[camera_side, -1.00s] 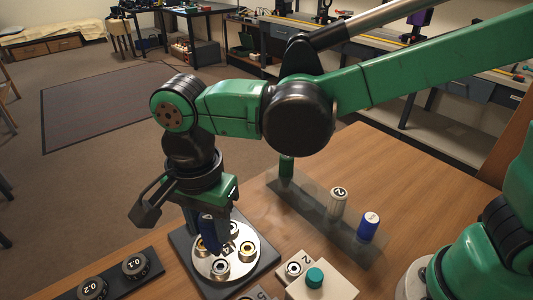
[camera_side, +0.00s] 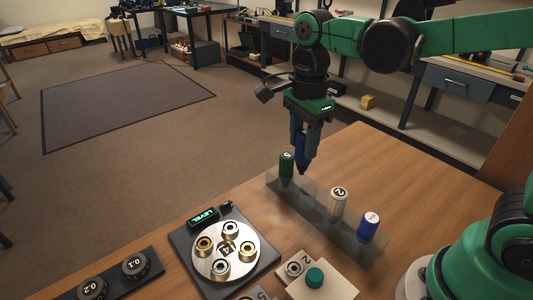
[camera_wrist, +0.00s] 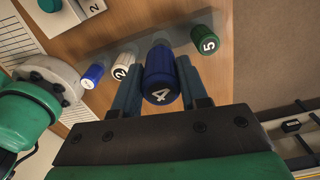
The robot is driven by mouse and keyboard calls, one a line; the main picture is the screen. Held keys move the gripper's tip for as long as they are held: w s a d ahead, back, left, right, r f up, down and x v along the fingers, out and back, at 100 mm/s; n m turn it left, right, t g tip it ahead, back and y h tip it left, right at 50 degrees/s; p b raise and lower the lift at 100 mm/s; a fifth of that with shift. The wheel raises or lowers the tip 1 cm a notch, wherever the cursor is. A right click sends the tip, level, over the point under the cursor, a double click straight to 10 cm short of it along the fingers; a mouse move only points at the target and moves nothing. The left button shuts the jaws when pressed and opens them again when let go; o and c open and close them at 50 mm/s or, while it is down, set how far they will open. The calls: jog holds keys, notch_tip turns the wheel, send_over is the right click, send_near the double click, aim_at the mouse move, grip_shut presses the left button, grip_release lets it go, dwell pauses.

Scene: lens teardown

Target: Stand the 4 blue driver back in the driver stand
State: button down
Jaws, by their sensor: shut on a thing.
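The 4 blue driver (camera_wrist: 159,80) is between the fingers of my gripper (camera_wrist: 160,88), its "4" end facing the wrist camera. In the side view my gripper (camera_side: 303,140) is shut on the blue driver (camera_side: 301,160) and holds it upright, tip down, above the driver stand. The driver stand (camera_side: 318,208) is a clear, see-through rack. It holds the green 5 driver (camera_side: 286,164), the white 2 driver (camera_side: 338,203) and another blue driver (camera_side: 368,227). An empty-looking place lies between the green and white ones, below the held driver. Whether the tip touches the stand is hard to tell.
A round metal plate with several ringed holes (camera_side: 224,256) sits on a dark base, with a lit LEVEL display (camera_side: 203,218) behind it. Two black knobs, 0.1 (camera_side: 135,265) and 0.2 (camera_side: 93,287), lie to the left. A teal-knobbed block (camera_side: 318,287) is in front.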

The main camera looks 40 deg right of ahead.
jog(key=shift+m, duration=0.5)
jog(key=shift+s+d+f, duration=0.1)
jog(key=shift+d+f, duration=0.25)
jog(key=shift+f, duration=0.35)
jog(key=shift+s+d+f, duration=0.1)
jog(key=shift+d+f, duration=0.25)
jog(key=shift+f, duration=0.4)
jog(key=shift+s+d+f, duration=0.1)
jog(key=shift+d+f, duration=0.25)
jog(key=shift+f, duration=0.35)
jog(key=shift+f, duration=0.1)
jog(key=shift+f, duration=1.9)
jog(key=shift+f, duration=0.45)
grip_release()
jog(key=shift+r, duration=0.1)
